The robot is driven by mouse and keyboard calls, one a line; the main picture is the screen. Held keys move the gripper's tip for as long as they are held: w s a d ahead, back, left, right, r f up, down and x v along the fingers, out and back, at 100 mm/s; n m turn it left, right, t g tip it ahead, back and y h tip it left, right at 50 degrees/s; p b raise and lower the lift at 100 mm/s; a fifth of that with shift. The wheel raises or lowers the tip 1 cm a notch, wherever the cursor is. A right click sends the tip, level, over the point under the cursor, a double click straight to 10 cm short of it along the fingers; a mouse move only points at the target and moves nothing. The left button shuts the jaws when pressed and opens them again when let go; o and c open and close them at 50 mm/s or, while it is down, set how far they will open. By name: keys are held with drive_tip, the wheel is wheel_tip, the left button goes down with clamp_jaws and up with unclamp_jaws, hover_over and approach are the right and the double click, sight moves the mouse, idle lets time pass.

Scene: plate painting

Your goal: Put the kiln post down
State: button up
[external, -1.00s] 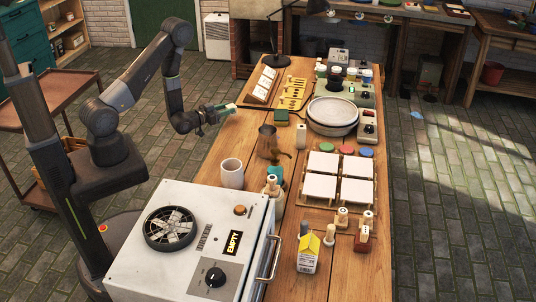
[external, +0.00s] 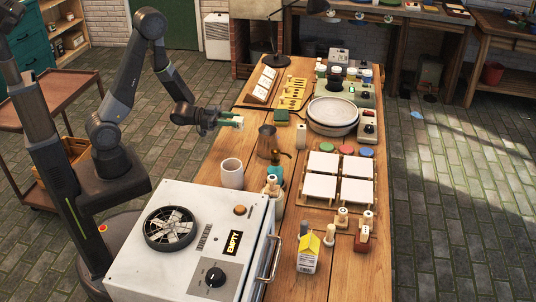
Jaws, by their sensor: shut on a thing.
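My gripper (external: 222,119) is shut on a small pale post (external: 236,122), which looks like the kiln post. The post sticks out to the right from the fingers and its near end is hidden by them. My gripper holds it above the left edge of the wooden table (external: 222,150), near the tall metal jug. It looks clear of the tabletop, but the exact height is hard to tell. A similar pale upright block (external: 301,136) stands on the table to the right.
A green-topped box (external: 281,118) lies to the right. White tiles (external: 322,163) lie farther right. Bare wood shows between the jug and the left edge.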

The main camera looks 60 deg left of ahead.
sight(233, 149)
drive_tip(key=shift+f+b, duration=0.3)
drive_tip(key=shift+f, duration=4.6)
drive_tip(key=shift+f+b, duration=0.25)
drive_tip(key=shift+b, duration=0.05)
drive_tip(key=o, duration=1.1)
drive_tip(key=shift+r, duration=0.1)
drive_tip(key=shift+o, duration=0.2)
drive_tip(key=shift+r, duration=0.1)
drive_tip(key=b+v, duration=0.1)
drive_tip(key=v, duration=0.9)
drive_tip(key=shift+o, duration=0.4)
drive_tip(key=shift+v, duration=1)
